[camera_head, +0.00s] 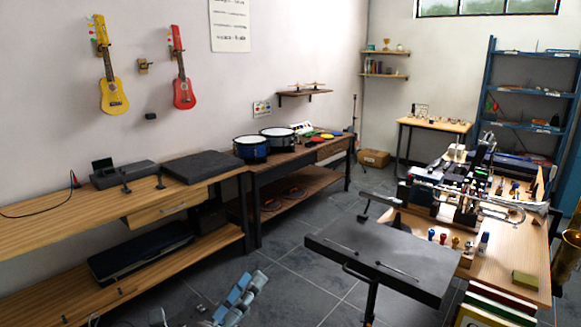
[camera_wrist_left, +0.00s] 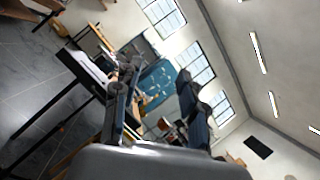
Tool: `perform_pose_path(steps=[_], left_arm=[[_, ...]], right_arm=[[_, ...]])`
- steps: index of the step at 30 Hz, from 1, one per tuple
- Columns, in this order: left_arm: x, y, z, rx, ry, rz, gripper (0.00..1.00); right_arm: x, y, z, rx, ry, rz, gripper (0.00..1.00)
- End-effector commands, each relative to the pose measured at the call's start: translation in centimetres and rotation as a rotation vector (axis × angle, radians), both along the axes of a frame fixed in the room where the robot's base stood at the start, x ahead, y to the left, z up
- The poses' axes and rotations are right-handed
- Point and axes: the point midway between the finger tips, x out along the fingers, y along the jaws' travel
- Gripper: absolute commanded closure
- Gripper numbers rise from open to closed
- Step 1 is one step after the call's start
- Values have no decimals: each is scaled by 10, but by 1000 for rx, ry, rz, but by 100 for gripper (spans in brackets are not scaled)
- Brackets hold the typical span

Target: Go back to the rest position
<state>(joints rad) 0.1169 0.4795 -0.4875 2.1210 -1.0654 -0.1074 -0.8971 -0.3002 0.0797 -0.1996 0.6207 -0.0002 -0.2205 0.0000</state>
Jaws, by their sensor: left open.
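My left gripper (camera_head: 246,288) shows at the bottom of the head view as blue-grey parts above the grey tiled floor. It is left of the dark stand table and clear of the benches. In the left wrist view its two dark fingers (camera_wrist_left: 158,98) stand apart with a gap between them. Nothing is held between them; only the far room shows through. The wrist view is tilted, with windows and ceiling lights behind. My right gripper is not in view.
A dark stand table (camera_head: 385,262) with thin sticks stands right of the gripper. A cluttered wooden workbench (camera_head: 510,262) is beyond it. A long wooden bench (camera_head: 60,222) runs along the left wall. Two drums (camera_head: 252,149) stand on the bench behind. Tiled floor (camera_head: 310,262) is free between them.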

Motion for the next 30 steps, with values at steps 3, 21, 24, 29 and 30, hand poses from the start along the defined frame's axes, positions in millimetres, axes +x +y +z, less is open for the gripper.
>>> perform_pose_path(steps=[3,21,24,29,30], left_arm=[[4,59,-34,-456,325,158,58],[-197,140,-280,-1852,1396,1069,58],[-232,134,-292,-1940,1476,1196,58],[-251,127,-321,-1988,1536,1309,58],[-249,127,-331,-1984,1538,1312,58]], right_arm=[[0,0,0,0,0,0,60],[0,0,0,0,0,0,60],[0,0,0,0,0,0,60],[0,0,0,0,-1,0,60],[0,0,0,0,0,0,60]])
